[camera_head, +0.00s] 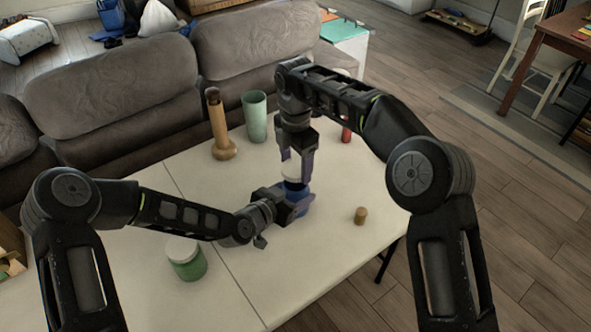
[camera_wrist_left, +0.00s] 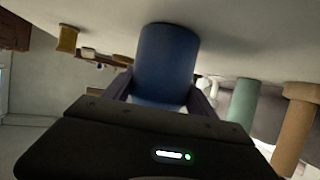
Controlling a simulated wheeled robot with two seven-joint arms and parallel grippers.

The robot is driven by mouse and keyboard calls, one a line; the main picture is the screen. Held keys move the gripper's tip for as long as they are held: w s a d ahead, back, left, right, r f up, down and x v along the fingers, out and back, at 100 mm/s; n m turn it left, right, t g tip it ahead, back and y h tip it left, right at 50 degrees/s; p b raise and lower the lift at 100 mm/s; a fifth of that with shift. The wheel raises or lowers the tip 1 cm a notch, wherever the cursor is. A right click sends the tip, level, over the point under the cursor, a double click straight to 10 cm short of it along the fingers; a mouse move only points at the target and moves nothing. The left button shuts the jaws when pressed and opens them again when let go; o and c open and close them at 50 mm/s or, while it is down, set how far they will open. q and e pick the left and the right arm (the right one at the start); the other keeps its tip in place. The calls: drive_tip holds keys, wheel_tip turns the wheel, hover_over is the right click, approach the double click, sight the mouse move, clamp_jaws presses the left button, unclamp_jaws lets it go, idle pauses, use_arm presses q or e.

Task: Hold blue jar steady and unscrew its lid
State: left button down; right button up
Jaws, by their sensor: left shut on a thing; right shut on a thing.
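The blue jar (camera_head: 303,208) stands on the pale table, partly hidden by my left gripper. My left gripper (camera_head: 292,203) reaches in from the left and is shut on the jar's body. In the left wrist view, the blue jar (camera_wrist_left: 167,58) sits between the two fingers. My right gripper (camera_head: 294,172) points straight down above the jar and is shut on the white lid (camera_head: 293,171). A dark band shows between lid and jar; I cannot tell whether the lid is still seated.
On the table (camera_head: 150,165) stand a green jar with white lid (camera_head: 187,260), a wooden mill (camera_head: 219,130), a green cup (camera_head: 255,117), a small brown cork-like piece (camera_head: 360,215) and a partly hidden red item (camera_head: 346,135). A grey sofa (camera_head: 120,90) lies behind. The table's front right is mostly clear.

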idle(0.3)
use_arm(q)
drive_tip(key=shift+c, duration=1)
unclamp_jaws()
drive_tip(key=shift+s+a, duration=0.1)
drive_tip(key=b+v, duration=0.1)
drive_tip(key=v, duration=1)
drive_tip(key=shift+s+a, duration=0.2)
drive_tip(key=shift+s, duration=0.1)
